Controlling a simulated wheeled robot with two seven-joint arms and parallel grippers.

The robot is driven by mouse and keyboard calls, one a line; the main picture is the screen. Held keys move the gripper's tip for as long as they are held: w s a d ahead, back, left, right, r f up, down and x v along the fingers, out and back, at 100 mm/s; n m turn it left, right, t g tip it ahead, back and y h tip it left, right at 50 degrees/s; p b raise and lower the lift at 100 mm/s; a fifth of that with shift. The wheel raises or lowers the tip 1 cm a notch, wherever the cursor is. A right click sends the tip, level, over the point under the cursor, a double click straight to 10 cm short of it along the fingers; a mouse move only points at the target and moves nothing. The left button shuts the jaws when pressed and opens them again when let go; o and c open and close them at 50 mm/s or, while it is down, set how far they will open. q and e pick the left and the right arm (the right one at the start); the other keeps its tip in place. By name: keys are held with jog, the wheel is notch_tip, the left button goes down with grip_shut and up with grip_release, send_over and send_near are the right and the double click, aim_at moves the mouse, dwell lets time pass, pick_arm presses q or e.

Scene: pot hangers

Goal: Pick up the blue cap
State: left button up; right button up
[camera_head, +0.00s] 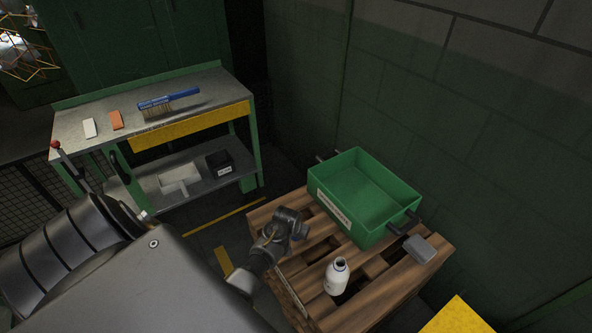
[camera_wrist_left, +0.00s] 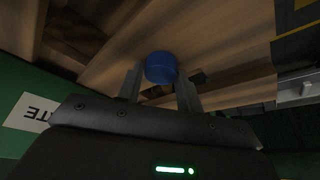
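The blue cap (camera_wrist_left: 161,67) sits between the fingertips of my left gripper (camera_wrist_left: 161,78) in the left wrist view. The fingers stand about a cap's width apart and appear to touch its sides. In the head view my left gripper (camera_head: 297,226) is over the left part of the wooden pallet (camera_head: 388,284), and the cap is hidden there. I cannot tell whether the cap touches the pallet. A white bottle (camera_head: 336,279) with an uncapped neck stands upright on the pallet, right of the gripper. My right gripper is not in view.
A green crate (camera_head: 333,211) with a white label and dark handles stands on the pallet behind the bottle. A grey block (camera_head: 419,248) is by its right handle. A workbench (camera_head: 205,89) at the back left holds a blue brush (camera_head: 168,97) and two small blocks.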

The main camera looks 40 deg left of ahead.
pick_arm(q)
jog(key=shift+c, duration=1)
notch_tip(320, 180, up, 10)
jog(key=shift+p, duration=0.4)
